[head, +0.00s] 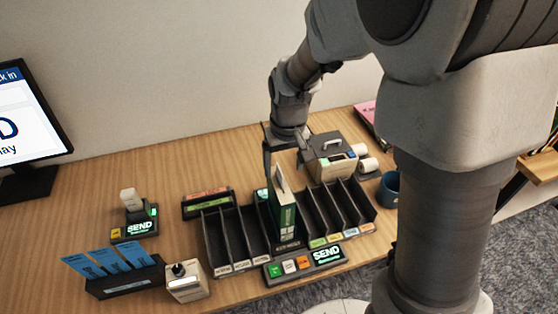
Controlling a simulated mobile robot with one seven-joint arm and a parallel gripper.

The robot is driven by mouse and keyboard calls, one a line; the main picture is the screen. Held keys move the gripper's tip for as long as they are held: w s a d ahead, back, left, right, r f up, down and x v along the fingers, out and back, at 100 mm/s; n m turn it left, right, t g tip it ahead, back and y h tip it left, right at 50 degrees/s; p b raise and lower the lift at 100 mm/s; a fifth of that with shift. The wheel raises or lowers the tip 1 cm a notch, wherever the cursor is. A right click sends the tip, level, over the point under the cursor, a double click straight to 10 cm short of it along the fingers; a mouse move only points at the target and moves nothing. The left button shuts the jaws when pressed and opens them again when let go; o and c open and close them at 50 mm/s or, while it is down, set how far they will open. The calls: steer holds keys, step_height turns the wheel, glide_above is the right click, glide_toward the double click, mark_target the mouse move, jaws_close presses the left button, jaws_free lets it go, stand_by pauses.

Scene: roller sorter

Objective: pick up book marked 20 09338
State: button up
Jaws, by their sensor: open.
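A green and white book (286,217) stands upright in the middle slot of the dark roller sorter. The mark on its spine is too small to read, so I cannot tell whether it is 20 09338. My gripper (284,165) is over the top of this book, with its fingers pointing down. One finger shows to the left of the book's top edge; the other is hard to make out. The gripper is open, and whether it touches the book cannot be told.
Empty dark slots (226,240) flank the book. A button panel with a SEND screen (327,256) lies in front. A grey-lidded label printer (331,158) stands close behind right, and a blue mug (388,189) beyond it. Blue cards in a holder (124,279) and a monitor (30,130) are left.

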mark_target(280, 185)
steer(key=f, duration=0.6)
steer(key=w+a+f, duration=0.1)
steer(key=f, duration=0.2)
steer(key=shift+w+f, duration=0.1)
jaws_close()
stand_by(0.4)
stand_by(1.0)
